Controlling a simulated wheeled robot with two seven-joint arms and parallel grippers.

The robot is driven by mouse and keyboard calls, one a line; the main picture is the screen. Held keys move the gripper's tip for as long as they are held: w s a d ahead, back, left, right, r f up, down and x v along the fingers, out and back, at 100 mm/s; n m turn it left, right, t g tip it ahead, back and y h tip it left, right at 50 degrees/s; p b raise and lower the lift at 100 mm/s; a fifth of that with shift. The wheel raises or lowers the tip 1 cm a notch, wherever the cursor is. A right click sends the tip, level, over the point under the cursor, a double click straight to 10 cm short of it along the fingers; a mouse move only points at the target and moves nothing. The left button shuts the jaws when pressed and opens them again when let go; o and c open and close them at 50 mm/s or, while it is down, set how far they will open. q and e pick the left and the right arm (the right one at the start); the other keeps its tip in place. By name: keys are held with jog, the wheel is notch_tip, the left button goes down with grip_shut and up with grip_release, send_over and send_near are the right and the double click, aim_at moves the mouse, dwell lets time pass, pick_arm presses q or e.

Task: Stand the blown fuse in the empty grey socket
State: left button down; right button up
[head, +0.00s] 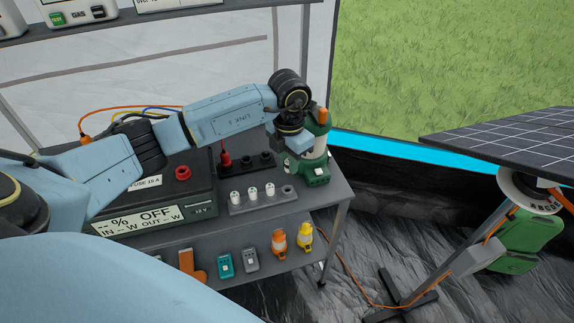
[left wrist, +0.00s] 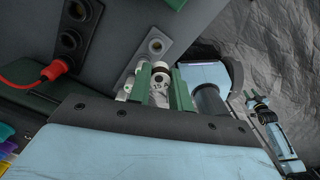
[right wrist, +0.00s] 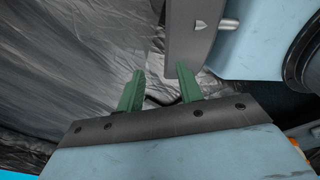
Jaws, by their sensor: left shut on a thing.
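A white fuse (left wrist: 160,88) with a dark band and small dark print is between the green fingers of my left gripper (left wrist: 162,88), which is shut on it. The grey fuse strip (head: 237,208) holds several white fuses (head: 252,193) upright in a row. The empty grey socket (head: 288,190) is at the strip's right end; it also shows in the left wrist view (left wrist: 155,46), just beyond the held fuse. In the head view my left wrist hides the fuse. My right gripper (right wrist: 158,90) is open and empty, away from the shelf.
A green and white lantern (head: 319,147) stands close beside my left gripper. A black socket strip (head: 265,157) with a red plug (head: 226,160) lies behind the fuse strip. A dark power box (head: 160,195) is to the left. A solar panel (head: 510,140) stands at right.

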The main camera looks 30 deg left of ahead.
aim_at(287, 170)
pick_arm(q)
jog(key=shift+a+f+n, duration=0.25)
jog(key=shift+f+n, duration=0.2)
jog(key=shift+n, duration=0.35)
jog(key=shift+f, duration=0.2)
jog(key=shift+f+b, duration=0.75)
jog(key=shift+b, duration=0.05)
jog(key=shift+f+b, duration=0.55)
jog(key=shift+f, duration=0.1)
jog(key=shift+a+f+b, duration=0.35)
jog(key=shift+f+b, duration=0.3)
jog(key=shift+f, duration=0.2)
pick_arm(e)
jog(key=shift+s+d+f, duration=0.4)
jog(key=shift+d+f, duration=0.15)
jog(key=shift+f, duration=0.25)
jog(key=shift+s+d+f, duration=0.4)
jog(key=shift+d+f, duration=0.15)
jog(key=shift+f, duration=0.25)
pick_arm(q)
jog(key=shift+f, duration=0.1)
jog(key=shift+d, duration=0.35)
pick_arm(e)
jog(key=shift+w+r, duration=0.1)
